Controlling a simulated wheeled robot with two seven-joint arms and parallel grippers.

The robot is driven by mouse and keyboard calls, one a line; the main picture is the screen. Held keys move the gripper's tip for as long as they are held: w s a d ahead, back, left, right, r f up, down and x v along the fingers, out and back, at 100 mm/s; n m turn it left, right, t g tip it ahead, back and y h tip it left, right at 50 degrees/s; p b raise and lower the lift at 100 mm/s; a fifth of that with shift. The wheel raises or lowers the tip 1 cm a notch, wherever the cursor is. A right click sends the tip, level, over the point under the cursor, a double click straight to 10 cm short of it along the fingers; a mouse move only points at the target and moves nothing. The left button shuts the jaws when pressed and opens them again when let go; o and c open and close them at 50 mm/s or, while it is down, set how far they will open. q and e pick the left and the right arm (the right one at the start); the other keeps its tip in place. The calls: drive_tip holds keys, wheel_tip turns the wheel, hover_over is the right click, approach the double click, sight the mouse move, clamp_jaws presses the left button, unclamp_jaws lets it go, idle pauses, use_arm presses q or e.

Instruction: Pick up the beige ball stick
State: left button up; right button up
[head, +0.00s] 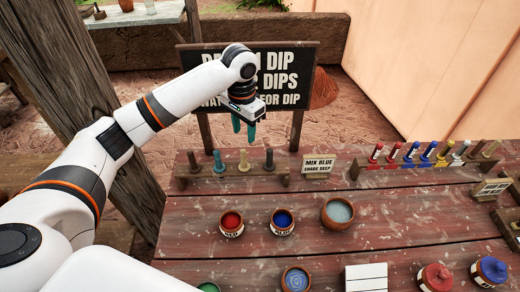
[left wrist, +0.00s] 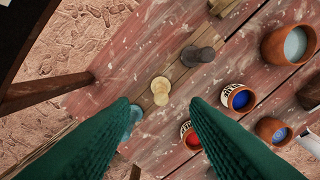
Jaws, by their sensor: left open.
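The beige ball stick (head: 243,161) stands upright in the low wooden rack (head: 205,181) at the table's back left. It stands between a teal stick (head: 218,163) and a brown stick (head: 269,160). My left gripper (head: 244,130) points down above and behind the rack, with its teal fingers apart and empty. In the left wrist view, the beige ball stick (left wrist: 160,90) shows from above, just ahead of the gap between the open fingertips (left wrist: 160,105). The teal stick (left wrist: 137,113) is partly hidden by a finger there. My right gripper is not in view.
Bowls with red (head: 231,223), blue (head: 283,222) and pale liquid (head: 337,213) stand in front of the rack. A second rack (head: 415,163) with several coloured sticks is at the right. A dark sign (head: 297,75) stands behind the gripper. A thick wooden post rises at left.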

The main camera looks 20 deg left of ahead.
sight(242, 151)
use_arm(q)
drive_tip(key=f, duration=0.2)
drive_tip(key=s+f, duration=0.1)
drive_tip(key=f+p, duration=0.1)
drive_tip(key=f, duration=0.1)
drive_tip(key=shift+s+f, duration=0.3)
drive_tip(key=shift+f, duration=0.05)
drive_tip(key=f, duration=0.1)
drive_tip(key=f+p, duration=0.1)
drive_tip(key=shift+w+a+f, duration=0.15)
drive_tip(key=shift+w+f, duration=0.05)
drive_tip(key=shift+f, duration=0.15)
wheel_tip(242, 151, down, 2)
drive_tip(key=shift+f+p, duration=0.1)
drive_tip(key=shift+p, duration=0.25)
drive_tip(key=shift+f, duration=0.35)
drive_tip(key=c, duration=0.7)
clamp_jaws()
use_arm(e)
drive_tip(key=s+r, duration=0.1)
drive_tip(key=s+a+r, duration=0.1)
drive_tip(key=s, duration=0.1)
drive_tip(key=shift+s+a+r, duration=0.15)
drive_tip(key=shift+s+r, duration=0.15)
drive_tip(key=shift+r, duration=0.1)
